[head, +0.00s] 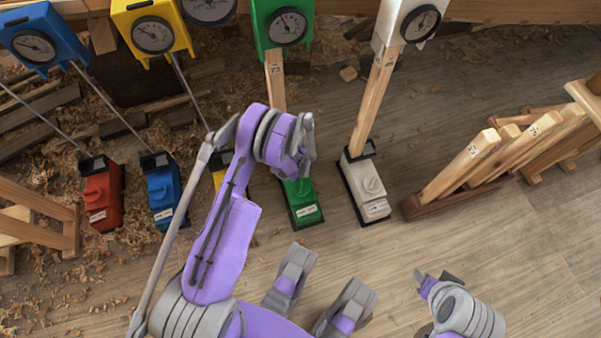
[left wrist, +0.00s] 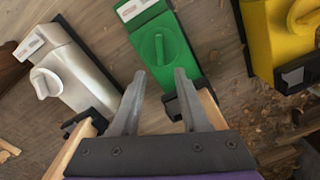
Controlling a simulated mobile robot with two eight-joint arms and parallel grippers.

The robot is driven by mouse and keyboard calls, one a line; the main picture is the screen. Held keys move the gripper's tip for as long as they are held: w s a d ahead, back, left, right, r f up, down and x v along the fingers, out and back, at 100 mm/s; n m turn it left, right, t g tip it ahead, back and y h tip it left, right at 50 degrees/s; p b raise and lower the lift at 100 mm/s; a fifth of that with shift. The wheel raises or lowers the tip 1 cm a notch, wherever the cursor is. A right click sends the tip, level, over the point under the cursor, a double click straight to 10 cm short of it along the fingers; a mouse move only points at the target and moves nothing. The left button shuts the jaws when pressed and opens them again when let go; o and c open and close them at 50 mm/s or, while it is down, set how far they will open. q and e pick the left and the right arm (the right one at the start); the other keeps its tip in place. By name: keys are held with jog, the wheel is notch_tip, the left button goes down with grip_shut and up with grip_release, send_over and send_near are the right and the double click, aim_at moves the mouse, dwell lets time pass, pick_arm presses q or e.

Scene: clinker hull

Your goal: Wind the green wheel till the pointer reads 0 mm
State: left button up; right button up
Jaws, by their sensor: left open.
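The green wheel (left wrist: 160,47) has a raised bar grip and sits on the green base unit (left wrist: 176,38). In the head view the green unit (head: 304,207) stands at the foot of a wooden post, and my arm partly hides its wheel. The green dial box (head: 287,26) tops that post; its pointer is too small to read. My left gripper (left wrist: 158,78) is open, with its fingertips at either side of the wheel's near end in the picture. I cannot tell whether they touch it. It also shows in the head view (head: 304,160).
A white unit (head: 369,187) stands close to the right of the green one. A yellow unit (left wrist: 289,35), a blue unit (head: 163,190) and a red unit (head: 101,196) stand to the left in the head view. A wooden rack (head: 430,203) is at the right. Shavings litter the floor.

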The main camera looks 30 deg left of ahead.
aim_at(301, 184)
pick_arm(q)
notch_tip(301, 184, down, 10)
jog(key=b, duration=0.3)
jog(key=shift+f, duration=0.25)
jog(key=shift+c, duration=0.2)
grip_shut()
